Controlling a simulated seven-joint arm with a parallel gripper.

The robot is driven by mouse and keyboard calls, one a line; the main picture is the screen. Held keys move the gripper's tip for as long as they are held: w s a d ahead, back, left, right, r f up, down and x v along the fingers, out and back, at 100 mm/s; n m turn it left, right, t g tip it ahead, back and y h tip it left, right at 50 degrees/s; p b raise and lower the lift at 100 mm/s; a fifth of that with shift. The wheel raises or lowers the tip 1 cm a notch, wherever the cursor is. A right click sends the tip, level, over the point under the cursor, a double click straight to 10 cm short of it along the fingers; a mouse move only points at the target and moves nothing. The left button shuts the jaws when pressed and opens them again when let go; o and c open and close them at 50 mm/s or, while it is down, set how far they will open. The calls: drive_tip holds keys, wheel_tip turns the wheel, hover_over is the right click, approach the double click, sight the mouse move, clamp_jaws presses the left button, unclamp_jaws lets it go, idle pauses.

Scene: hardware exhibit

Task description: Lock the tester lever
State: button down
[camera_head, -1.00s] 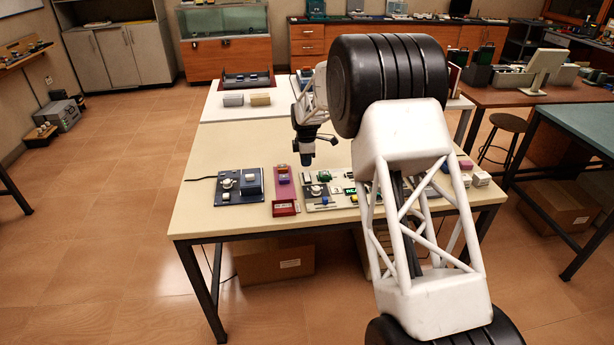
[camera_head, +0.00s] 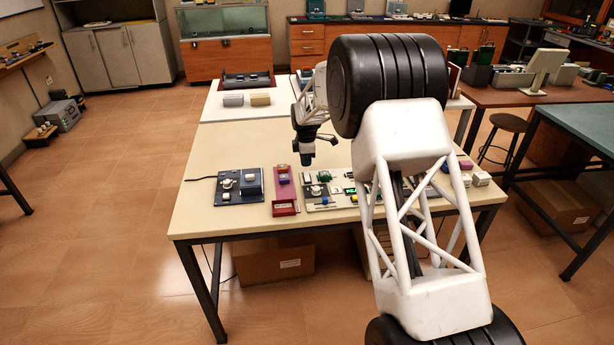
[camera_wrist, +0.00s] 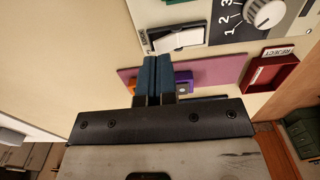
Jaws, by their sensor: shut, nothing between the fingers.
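The tester board (camera_head: 335,204) is a pale panel on the cream table, with a knob (camera_head: 316,189) and a green part (camera_head: 324,177). In the wrist view the knob (camera_wrist: 264,13) has a dial marked 1, 2, 3. A white flap-like piece (camera_wrist: 178,38) in a dark frame lies just beyond my fingertips there. I cannot tell for sure which part is the lever. My gripper (camera_head: 306,160) is above the table behind the board; its blue fingers (camera_wrist: 158,62) are together and empty. My arm hides the board's right side.
A pink strip (camera_head: 283,191) left of the board carries a purple block (camera_wrist: 183,82) and a red REJECT bin (camera_head: 285,208). A dark blue panel (camera_head: 229,200) with a knob and box stands farther left.

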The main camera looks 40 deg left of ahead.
drive_tip(key=shift+f, duration=1.45)
idle(1.1)
drive_tip(key=shift+r, duration=0.2)
drive_tip(key=shift+r, duration=3.35)
